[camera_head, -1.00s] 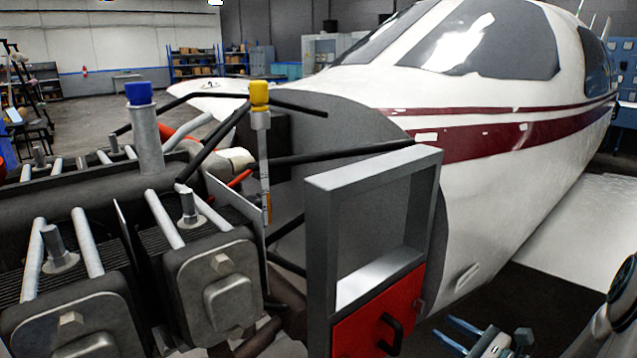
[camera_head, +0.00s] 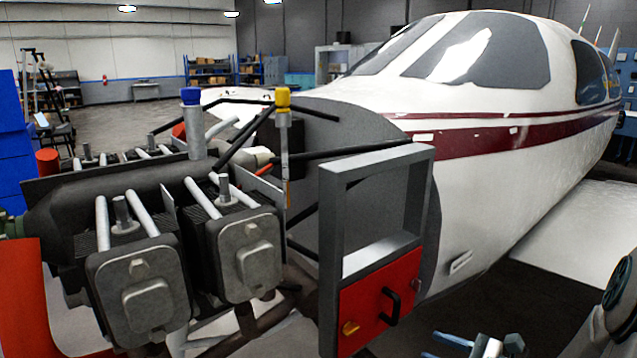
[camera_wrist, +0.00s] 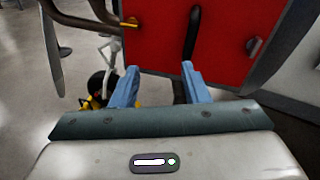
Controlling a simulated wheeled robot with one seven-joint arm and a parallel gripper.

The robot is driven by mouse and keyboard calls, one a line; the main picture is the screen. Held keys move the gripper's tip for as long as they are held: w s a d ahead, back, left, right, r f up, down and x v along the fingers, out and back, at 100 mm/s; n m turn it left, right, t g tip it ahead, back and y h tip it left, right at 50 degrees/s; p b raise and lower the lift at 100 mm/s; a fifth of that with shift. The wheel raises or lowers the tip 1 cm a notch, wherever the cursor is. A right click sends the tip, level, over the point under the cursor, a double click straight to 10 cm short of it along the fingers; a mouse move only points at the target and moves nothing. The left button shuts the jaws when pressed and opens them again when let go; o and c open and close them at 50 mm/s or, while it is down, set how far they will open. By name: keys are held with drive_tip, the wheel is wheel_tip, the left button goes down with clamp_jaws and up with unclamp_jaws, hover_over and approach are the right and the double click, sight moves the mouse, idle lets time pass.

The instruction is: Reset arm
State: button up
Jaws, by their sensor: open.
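My gripper (camera_wrist: 159,80) shows in the wrist view with its two blue fingers apart and nothing between them. The fingers point toward a red panel (camera_wrist: 170,60) with a dark handle. In the head view my gripper (camera_head: 450,346) is at the bottom right, partly cut off by the lower edge. The same red panel (camera_head: 362,312) with its black handle (camera_head: 391,306) stands to the left of the gripper. It sits in the lower part of a grey metal frame (camera_head: 332,235). The gripper looks apart from the panel.
An engine (camera_head: 140,290) with grey cylinder heads fills the left. A dipstick with a yellow cap (camera_head: 282,97) and a blue cap (camera_head: 190,95) stand above it. The white aircraft body (camera_head: 490,185) is behind the frame. Dark open floor (camera_head: 470,300) lies right of the panel.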

drive_tip(key=s+a+r+n+g+h, duration=0.2)
drive_tip(key=s+a+n+g+h, duration=0.2)
drive_tip(key=s+a+n+g, duration=0.7)
drive_tip(key=s+d+r+n+t+h+p, duration=0.1)
drive_tip(key=s+r+n+t+h, duration=0.2)
drive_tip(key=n, duration=1)
wheel_tip(320, 180, up, 3)
drive_tip(key=s+h, duration=0.2)
drive_tip(key=h, duration=0.3)
drive_tip(key=shift+d+h+p, duration=0.2)
drive_tip(key=shift+h+p, duration=0.2)
